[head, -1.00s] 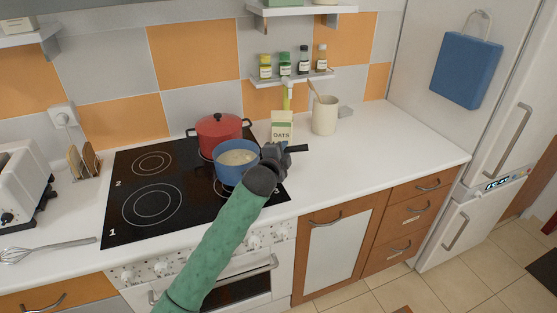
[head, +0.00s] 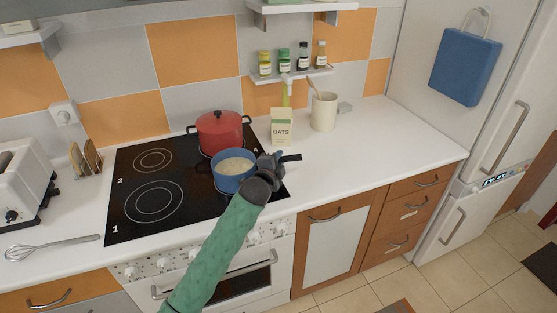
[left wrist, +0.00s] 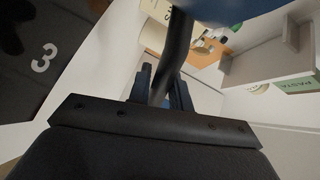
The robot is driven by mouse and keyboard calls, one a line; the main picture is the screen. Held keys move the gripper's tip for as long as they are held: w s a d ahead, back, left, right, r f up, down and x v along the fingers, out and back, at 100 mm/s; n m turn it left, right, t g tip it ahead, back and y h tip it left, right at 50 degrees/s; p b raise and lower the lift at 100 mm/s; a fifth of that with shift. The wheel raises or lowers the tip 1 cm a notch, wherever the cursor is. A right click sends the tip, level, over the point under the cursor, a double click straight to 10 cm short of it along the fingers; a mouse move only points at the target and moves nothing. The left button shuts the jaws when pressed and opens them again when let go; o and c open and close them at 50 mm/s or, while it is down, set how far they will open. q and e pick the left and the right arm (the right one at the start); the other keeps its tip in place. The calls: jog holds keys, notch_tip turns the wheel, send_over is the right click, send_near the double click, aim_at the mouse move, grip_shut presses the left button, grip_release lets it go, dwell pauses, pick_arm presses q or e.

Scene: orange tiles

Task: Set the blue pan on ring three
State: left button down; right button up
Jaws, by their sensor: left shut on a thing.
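The blue pan (head: 231,184), with pale contents, is over the front right part of the black hob (head: 128,222). My left gripper (head: 279,164) is shut on its dark handle (head: 291,158), to the right of the pan. In the left wrist view the handle (left wrist: 179,45) runs between the two fingers (left wrist: 163,92), and a blue piece of the pan (left wrist: 230,8) shows at the top. Ring three is mostly hidden under the pan; its printed number (left wrist: 43,57) shows in the left wrist view. I cannot tell whether the pan touches the hob. My right gripper is out of view.
A red pot (head: 219,133) stands close behind the pan. An oats carton (head: 282,128) and a cream utensil jar (head: 324,112) stand behind the gripper. The two left rings are empty. The white counter (head: 385,145) to the right is clear.

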pick_arm(q)
jog(key=c, duration=1.3)
grip_release()
jog(key=shift+s, duration=0.1)
jog(key=shift+s+a, duration=0.2)
jog(key=shift+s, duration=0.2)
jog(key=b+v, duration=0.3)
jog(key=v, duration=0.8)
jog(key=shift+w, duration=0.1)
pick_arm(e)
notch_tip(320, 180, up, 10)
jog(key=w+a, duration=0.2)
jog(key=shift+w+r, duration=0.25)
pick_arm(q)
jog(key=shift+r, duration=0.1)
jog(key=shift+a, duration=0.1)
